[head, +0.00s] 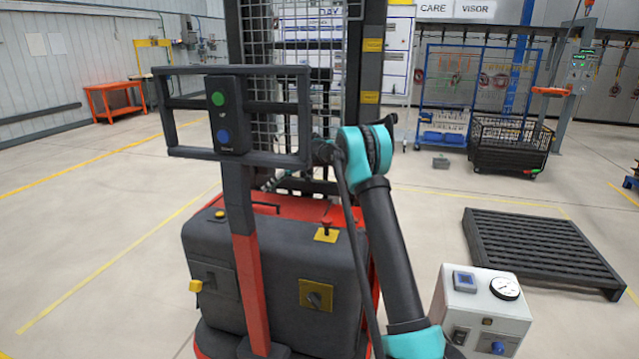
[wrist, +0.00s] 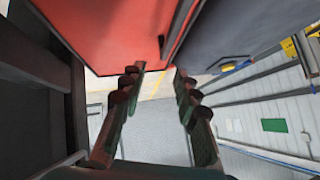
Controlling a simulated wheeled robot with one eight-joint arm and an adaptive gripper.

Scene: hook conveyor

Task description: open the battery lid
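A stacker truck has a dark grey body (head: 285,275) with a red top (head: 270,202), which appears to include the battery lid. A dark handle-like bar lies along the top's rear. The wrist view shows a red surface (wrist: 105,28) beside a dark grey surface (wrist: 232,28), with a dark gap between them. My gripper (wrist: 157,75) is open, its two fingers apart just below that gap in the picture. Nothing shows between the fingers. Whether a fingertip touches the red part cannot be told. In the head view, my gripper is hidden behind the truck's upright frame.
A dark frame with a button box (head: 228,115) stands in front of the truck top. A white gauge box (head: 485,305) stands at lower right, near a black pallet (head: 540,245). The left floor is clear.

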